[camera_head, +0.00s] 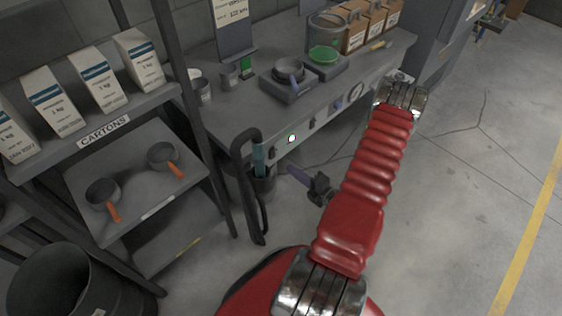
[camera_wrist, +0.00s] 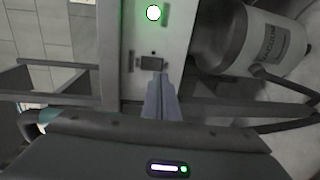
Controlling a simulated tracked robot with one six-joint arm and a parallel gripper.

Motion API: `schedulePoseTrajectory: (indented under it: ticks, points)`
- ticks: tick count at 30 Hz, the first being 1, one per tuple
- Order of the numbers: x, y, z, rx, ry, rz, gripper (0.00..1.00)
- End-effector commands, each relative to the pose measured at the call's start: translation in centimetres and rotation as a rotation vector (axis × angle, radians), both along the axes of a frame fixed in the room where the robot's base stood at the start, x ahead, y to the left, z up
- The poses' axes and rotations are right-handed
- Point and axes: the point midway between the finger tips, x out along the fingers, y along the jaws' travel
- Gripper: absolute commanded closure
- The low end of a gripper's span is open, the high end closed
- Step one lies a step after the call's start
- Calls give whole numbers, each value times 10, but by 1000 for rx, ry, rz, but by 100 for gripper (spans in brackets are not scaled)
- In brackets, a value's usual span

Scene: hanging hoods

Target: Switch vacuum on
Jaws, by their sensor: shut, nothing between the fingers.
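The vacuum (camera_wrist: 262,45) is a pale canister with "VACUUM" lettering, to the right in the wrist view. A small dark switch (camera_wrist: 153,62) sits on the pale bench-front panel. A round lamp (camera_wrist: 153,13) on the same panel is lit with a green glow; it also shows lit in the head view (camera_head: 292,138). My gripper (camera_wrist: 160,78) is shut and empty, its fingertips just below the switch in the wrist picture. Whether they touch it I cannot tell. In the head view my gripper (camera_head: 290,170) is below the bench front, near the black hose (camera_head: 242,160).
A shelf with cartons (camera_head: 90,85) and pans stands left. A dark bin (camera_head: 60,285) is at lower left. The floor at right is open.

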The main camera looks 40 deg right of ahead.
Motion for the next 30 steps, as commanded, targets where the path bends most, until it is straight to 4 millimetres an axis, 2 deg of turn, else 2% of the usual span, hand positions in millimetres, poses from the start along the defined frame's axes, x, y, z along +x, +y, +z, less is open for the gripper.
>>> schedulePoseTrajectory:
  ticks: [16, 21, 30]
  points:
    - [63, 3, -8, -1, 0, 2, 100]
    - [71, 2, -9, 0, 0, 1, 100]
    - [72, 2, -9, 0, 0, 0, 100]
